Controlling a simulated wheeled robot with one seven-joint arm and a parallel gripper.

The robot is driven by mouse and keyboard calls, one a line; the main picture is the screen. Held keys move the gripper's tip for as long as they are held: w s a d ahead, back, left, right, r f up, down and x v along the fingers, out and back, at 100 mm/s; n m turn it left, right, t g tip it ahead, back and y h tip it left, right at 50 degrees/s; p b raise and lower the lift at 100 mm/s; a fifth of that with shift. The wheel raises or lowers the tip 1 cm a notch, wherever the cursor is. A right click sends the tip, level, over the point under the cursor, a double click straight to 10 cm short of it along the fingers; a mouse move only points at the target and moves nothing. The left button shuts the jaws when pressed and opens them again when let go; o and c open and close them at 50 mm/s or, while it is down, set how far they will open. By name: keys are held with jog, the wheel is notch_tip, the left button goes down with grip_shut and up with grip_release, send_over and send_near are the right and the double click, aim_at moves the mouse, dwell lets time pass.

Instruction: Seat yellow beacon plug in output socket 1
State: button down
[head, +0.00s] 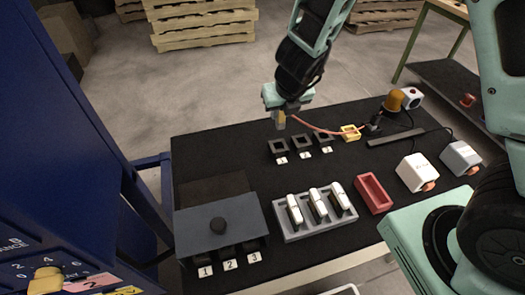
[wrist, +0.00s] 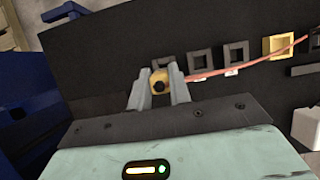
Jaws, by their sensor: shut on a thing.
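My gripper (head: 282,122) is shut on the yellow beacon plug (wrist: 160,82) and holds it above the black table mat. A red cable (head: 318,128) runs from the plug toward the orange beacon (head: 393,101). Three black square sockets stand in a row with small white labels too small to read surely: the left one (head: 278,149), the middle one (head: 303,142) and the right one (head: 325,138). The plug appears above and just behind the left socket in the head view. In the wrist view the plug and fingers partly cover the left socket (wrist: 165,60).
An empty yellow square holder (head: 350,132) stands right of the sockets. A grey tray (head: 288,236) with several white pieces, a red tray (head: 373,192), two white boxes (head: 415,170) and a grey-blue box (head: 215,232) with slots labelled 1, 2, 3 stand nearer. A blue cabinet is at left.

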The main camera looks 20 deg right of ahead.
aim_at(277, 142)
notch_tip(277, 142, down, 10)
jog(key=b, duration=0.7)
jog(key=shift+r, duration=0.1)
jog(key=shift+b, duration=0.35)
jog(key=shift+f, duration=0.25)
jog(key=c, duration=1.3)
grip_release()
jog(key=shift+r, duration=0.2)
